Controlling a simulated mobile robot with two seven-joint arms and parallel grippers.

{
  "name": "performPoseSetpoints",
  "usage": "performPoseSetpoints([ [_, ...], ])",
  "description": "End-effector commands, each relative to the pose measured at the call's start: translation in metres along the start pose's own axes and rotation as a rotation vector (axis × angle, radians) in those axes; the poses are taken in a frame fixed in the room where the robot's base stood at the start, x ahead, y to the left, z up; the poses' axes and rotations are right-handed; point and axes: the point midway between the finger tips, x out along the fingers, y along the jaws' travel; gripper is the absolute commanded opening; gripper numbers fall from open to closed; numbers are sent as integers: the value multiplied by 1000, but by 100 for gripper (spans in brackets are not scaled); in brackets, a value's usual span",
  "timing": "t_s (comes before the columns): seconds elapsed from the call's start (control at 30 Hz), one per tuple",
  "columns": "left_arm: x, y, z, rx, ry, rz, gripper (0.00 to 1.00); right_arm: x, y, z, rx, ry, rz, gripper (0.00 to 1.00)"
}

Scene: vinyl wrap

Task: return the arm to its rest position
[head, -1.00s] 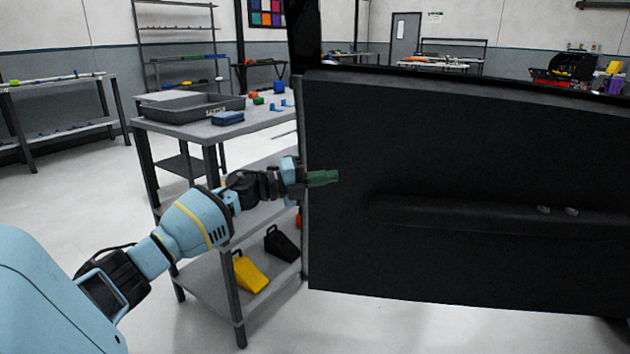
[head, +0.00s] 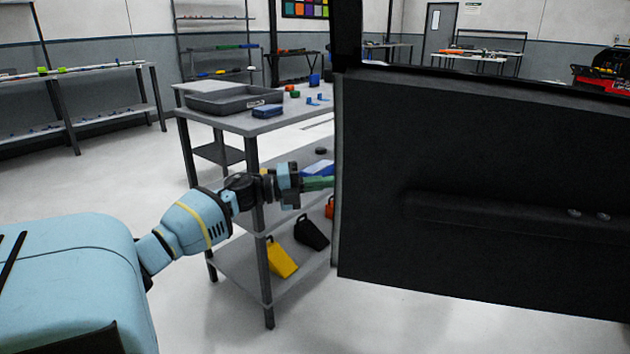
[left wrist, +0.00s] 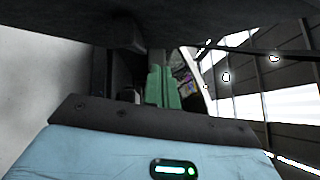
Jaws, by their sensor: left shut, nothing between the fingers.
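My left arm reaches in from the left in the head view. Its gripper (head: 318,184) has green fingers, which are shut and empty, at the left edge of a large black car door panel (head: 480,190). The fingertips end at the door's edge; I cannot tell if they touch it. In the left wrist view the green fingers (left wrist: 163,88) are together, with a dark surface above them. My right gripper is in neither view.
Open floor lies at the left.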

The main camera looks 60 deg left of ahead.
Motion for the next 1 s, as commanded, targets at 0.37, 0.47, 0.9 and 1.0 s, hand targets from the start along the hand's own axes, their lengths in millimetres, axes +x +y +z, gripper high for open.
performPoseSetpoints([
  [0.37,-14,0,2,1,0,-1,0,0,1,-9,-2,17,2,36],
  [0.47,-14,1,2,0,0,-1,0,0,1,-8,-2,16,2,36],
  [0.9,-15,64,-44,-163,-37,38,0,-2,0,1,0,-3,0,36],
  [1.0,-23,113,-86,-307,-84,76,0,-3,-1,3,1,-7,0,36],
])
